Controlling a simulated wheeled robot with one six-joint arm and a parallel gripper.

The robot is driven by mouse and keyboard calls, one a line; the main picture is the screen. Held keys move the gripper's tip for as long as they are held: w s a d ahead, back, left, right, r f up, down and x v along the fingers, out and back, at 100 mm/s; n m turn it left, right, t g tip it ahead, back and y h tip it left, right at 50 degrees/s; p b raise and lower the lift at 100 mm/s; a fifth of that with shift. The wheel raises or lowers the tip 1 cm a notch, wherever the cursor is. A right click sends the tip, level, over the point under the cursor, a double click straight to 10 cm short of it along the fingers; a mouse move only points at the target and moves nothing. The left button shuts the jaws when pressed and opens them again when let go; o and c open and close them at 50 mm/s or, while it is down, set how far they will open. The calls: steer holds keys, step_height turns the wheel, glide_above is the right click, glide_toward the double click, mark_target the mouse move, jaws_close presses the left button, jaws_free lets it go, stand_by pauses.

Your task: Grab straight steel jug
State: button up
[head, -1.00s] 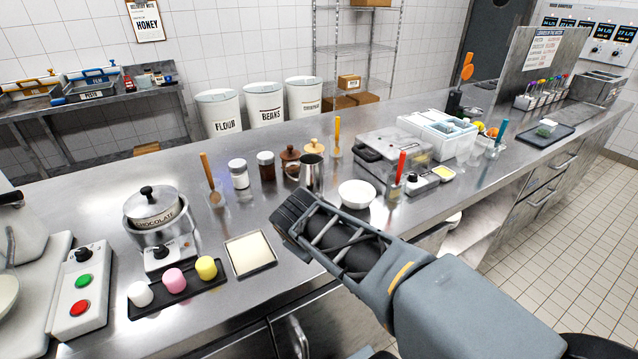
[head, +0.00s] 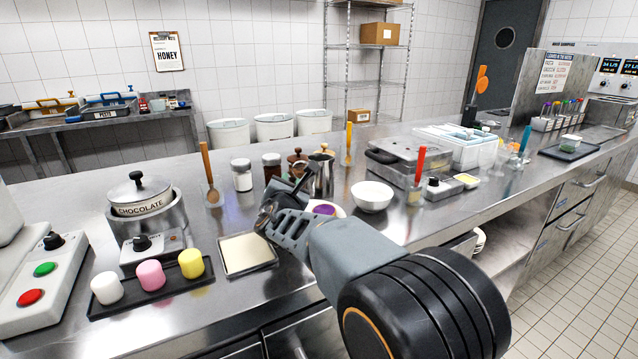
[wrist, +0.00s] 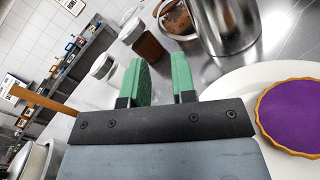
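The straight steel jug (head: 321,174) stands upright on the steel counter, behind my gripper in the head view. In the wrist view the steel jug (wrist: 226,24) shows at the upper right, its top cut off by the frame edge. My gripper (wrist: 160,84) has two green finger pads with a clear gap between them and nothing held. In the head view my gripper (head: 283,190) is just left of and in front of the jug, and its fingers are hard to make out. The jug lies beyond and to the right of the fingertips, apart from them.
A plate (wrist: 238,100) with a purple tart (wrist: 292,112) is close on the right. A cream-coloured tray (head: 246,252) lies in front.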

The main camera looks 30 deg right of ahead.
steer(key=x, duration=1.1)
steer(key=shift+s, duration=0.1)
steer(key=shift+c, duration=0.2)
jaws_close()
